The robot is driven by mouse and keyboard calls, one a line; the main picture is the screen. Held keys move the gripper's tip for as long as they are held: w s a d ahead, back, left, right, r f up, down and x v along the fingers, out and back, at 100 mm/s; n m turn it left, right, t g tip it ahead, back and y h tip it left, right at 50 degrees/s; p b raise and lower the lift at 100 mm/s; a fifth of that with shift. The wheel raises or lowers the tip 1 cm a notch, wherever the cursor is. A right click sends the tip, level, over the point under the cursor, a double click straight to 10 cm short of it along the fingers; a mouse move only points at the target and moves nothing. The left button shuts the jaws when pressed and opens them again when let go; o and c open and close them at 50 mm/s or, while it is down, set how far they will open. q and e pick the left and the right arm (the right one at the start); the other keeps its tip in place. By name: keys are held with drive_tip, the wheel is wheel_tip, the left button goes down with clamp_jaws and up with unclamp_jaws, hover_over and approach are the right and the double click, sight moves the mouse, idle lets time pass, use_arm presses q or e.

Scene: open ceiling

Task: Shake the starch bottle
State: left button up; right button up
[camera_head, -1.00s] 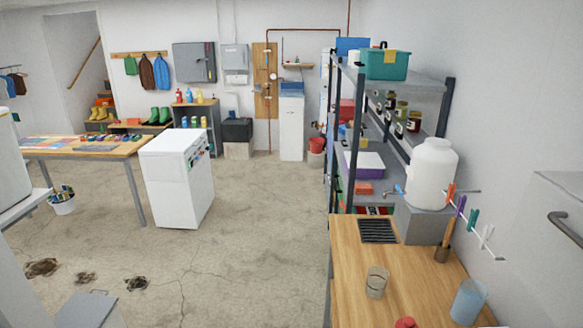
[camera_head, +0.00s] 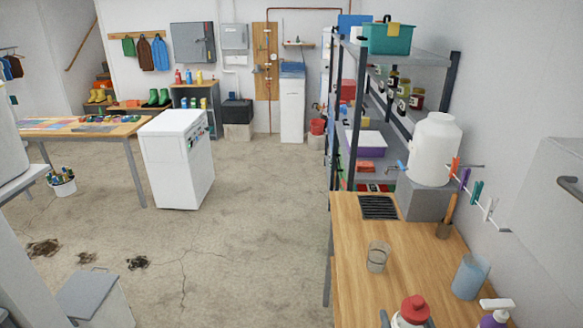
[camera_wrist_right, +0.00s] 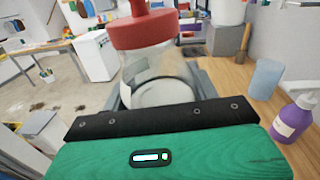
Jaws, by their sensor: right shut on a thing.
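A bottle with a red cap (camera_head: 414,309) and a pale body stands at the bottom edge of the head view, over the wooden worktop. I take it as the starch bottle, but no label shows. My right gripper (camera_head: 406,322) is shut on it, with dark fingers on either side of the body. In the right wrist view the bottle (camera_wrist_right: 150,62) is upright between the fingers (camera_wrist_right: 160,90), its body see-through and its lower part hidden by the gripper. I cannot tell whether its base touches the worktop. My left gripper is not in view.
On the wooden worktop (camera_head: 350,230) stand a glass (camera_head: 377,257), a blue cup (camera_head: 469,277) and a purple bottle with a white top (camera_head: 494,316), near on the right. A white jug (camera_head: 434,150) and shelving stand behind. A clothespin rack projects from the right wall.

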drive_tip(key=shift+m+h, duration=0.3)
drive_tip(key=shift+m, duration=0.2)
drive_tip(key=f, duration=0.4)
drive_tip(key=shift+w+a+f, duration=0.15)
drive_tip(key=shift+a+f, duration=0.15)
drive_tip(key=shift+w, duration=0.1)
wheel_tip(320, 180, up, 6)
drive_tip(key=shift+d+f, duration=0.1)
drive_tip(key=shift+f, duration=0.05)
wheel_tip(320, 180, down, 6)
drive_tip(key=shift+f, duration=0.15)
